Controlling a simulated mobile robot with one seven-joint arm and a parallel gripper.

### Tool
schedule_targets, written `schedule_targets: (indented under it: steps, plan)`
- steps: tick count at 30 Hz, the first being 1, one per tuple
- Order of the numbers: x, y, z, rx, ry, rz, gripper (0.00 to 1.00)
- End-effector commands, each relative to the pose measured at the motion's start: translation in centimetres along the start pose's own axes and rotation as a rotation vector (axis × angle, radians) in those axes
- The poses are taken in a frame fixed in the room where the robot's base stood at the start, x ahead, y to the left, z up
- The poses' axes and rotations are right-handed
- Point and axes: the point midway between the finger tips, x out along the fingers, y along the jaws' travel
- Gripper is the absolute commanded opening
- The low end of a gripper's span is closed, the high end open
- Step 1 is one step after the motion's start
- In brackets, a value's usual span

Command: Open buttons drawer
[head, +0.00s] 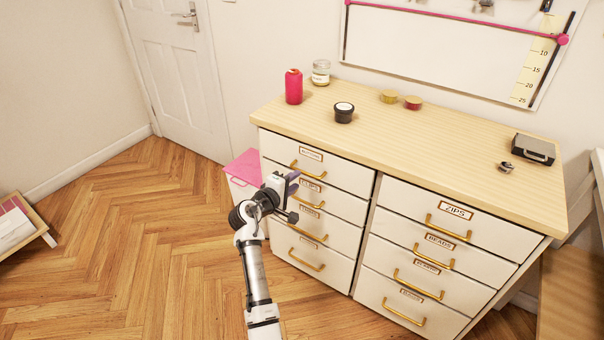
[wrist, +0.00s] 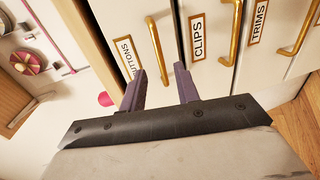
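The buttons drawer (head: 278,147) is the top one in the left column of the cabinet and looks shut. Its label reads BUTTONS in the wrist view (wrist: 124,57). Its gold bar handle (wrist: 156,45) appears between my two fingers in the wrist view; the handle also shows in the head view (head: 307,173). My gripper (head: 290,183) is in front of the upper left drawers. In the wrist view my gripper (wrist: 160,70) is open, with its fingers apart on either side of the handle. I cannot tell the gap in depth, and I see no grip on it.
The wooden cabinet top (head: 450,135) holds a pink bottle (head: 293,87), jars and a dark box (head: 533,149). A pink-topped bin (head: 243,167) stands left of the cabinet.

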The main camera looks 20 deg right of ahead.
Motion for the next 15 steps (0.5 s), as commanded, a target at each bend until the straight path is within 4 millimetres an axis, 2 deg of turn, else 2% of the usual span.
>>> schedule_targets:
  steps: [3,6,10,15]
  plan:
    - [2.4,0.2,0.1,0.0,-0.002,0.0,0.32]
    - [3.9,0.1,0.0,0.0,-0.001,0.0,0.32]
    - [5.1,0.1,0.0,0.001,0.0,0.001,0.32]
    - [5.6,0.0,0.0,0.001,0.0,0.001,0.32]
